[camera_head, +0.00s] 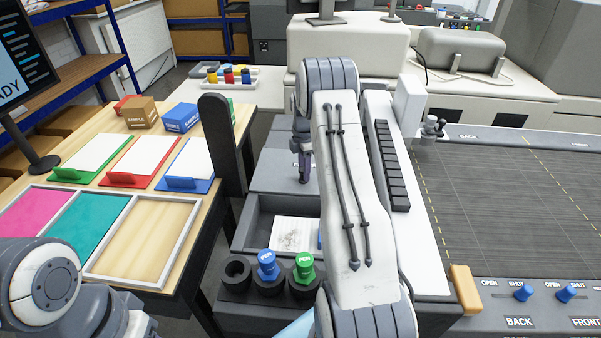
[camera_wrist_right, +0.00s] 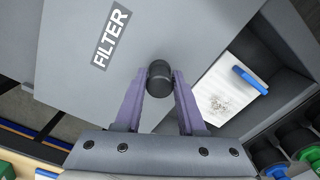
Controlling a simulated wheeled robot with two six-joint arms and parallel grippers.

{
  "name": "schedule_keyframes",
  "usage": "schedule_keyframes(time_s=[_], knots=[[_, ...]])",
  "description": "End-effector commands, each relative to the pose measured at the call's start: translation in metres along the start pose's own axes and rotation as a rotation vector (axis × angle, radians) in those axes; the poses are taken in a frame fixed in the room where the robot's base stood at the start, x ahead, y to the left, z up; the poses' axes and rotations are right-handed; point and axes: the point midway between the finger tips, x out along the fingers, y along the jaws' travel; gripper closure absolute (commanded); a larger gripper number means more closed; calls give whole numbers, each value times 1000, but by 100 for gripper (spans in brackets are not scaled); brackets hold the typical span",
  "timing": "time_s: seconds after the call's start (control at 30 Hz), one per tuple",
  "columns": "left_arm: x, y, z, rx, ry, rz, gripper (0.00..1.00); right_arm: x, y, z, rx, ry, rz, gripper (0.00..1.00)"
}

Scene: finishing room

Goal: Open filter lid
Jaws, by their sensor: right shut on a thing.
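The grey filter lid (camera_wrist_right: 100,60) carries a FILTER label in the right wrist view. In the head view its grey panel (camera_head: 272,172) lies behind an open bay, partly hidden by my right arm. A round black knob (camera_wrist_right: 159,80) stands at the lid's edge. My right gripper (camera_wrist_right: 158,84) is shut on this knob, one purple finger on each side. In the head view the right gripper (camera_head: 304,178) points down at the lid. My left arm shows at the lower left, but its gripper is out of view.
The open bay (camera_head: 250,212) holds a speckled white sheet (camera_head: 296,232). A dark upright post (camera_head: 222,145) stands left, beside a wooden table with trays. A flat machine bed lies right.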

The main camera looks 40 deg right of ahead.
Motion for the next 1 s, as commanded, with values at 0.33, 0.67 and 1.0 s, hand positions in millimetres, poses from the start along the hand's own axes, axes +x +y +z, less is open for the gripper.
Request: schedule_keyframes(time_s=[0.33, 0.67, 1.0], knots=[[0, 0, 0, 0, 0, 0, 50, 1, 1, 7, 13, 11, 11, 100], [0, 0, 0, 0, 0, 0, 50, 1, -2, 16, 23, 9, 8, 39], [10, -1, 1, 0, 0, 0, 50, -22, -1, 17, 23, 7, 12, 39]])
